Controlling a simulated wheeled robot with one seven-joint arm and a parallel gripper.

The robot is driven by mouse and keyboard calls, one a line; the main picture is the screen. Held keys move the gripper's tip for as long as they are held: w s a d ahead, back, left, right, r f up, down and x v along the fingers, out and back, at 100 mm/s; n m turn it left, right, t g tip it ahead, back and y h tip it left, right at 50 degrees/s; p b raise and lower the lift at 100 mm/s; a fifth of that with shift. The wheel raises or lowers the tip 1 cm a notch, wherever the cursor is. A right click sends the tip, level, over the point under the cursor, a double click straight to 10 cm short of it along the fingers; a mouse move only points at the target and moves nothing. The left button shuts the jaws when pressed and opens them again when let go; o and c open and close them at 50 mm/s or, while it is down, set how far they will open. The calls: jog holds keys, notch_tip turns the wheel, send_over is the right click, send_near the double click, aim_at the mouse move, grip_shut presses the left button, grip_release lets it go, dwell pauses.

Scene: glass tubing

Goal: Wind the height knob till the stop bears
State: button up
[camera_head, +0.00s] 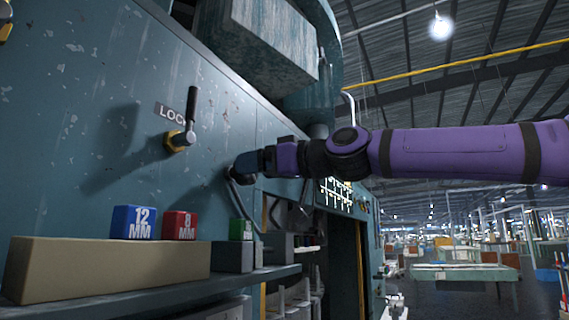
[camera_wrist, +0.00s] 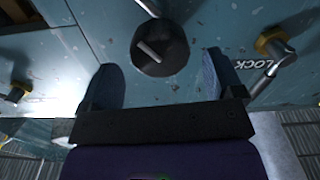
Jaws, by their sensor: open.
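A dark round knob (camera_wrist: 160,48) with a pale pointer line on its face sits on the teal machine panel (camera_wrist: 108,22) in the wrist view. My gripper (camera_wrist: 160,62) is open, with one finger to the left of the knob and one to the right. Gaps show between the fingers and the knob's sides, so it is not gripped. In the head view my gripper (camera_head: 242,167) is close to the panel and largely hides the knob. The stop cannot be made out in either view.
A LOCK lever (camera_head: 190,118) on a brass base stands out of the panel, left of my gripper in the head view.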

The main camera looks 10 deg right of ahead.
jog(key=v, duration=0.5)
jog(key=shift+s+d, duration=0.2)
dwell(0.5)
jog(key=s+d+f+m+g+h, duration=0.2)
jog(key=s+d+f+m+h, duration=0.2)
jog(key=f, duration=0.8)
jog(key=s+d+f+m+g+h, duration=0.2)
jog(key=s+d+f+m+h, duration=0.2)
jog(key=s+d+f, duration=0.5)
jog(key=s+d+f+m+g+h, duration=0.1)
jog(key=s+d+f+m+h, duration=0.2)
jog(key=f, duration=1.3)
jog(key=s+d+h, duration=0.3)
jog(key=s, duration=0.1)
jog(key=shift+s+d+m+g, duration=0.25)
jog(key=shift+s+m+g, duration=0.1)
jog(key=shift+m+g, duration=0.05)
jog(key=shift+c, duration=0.2)
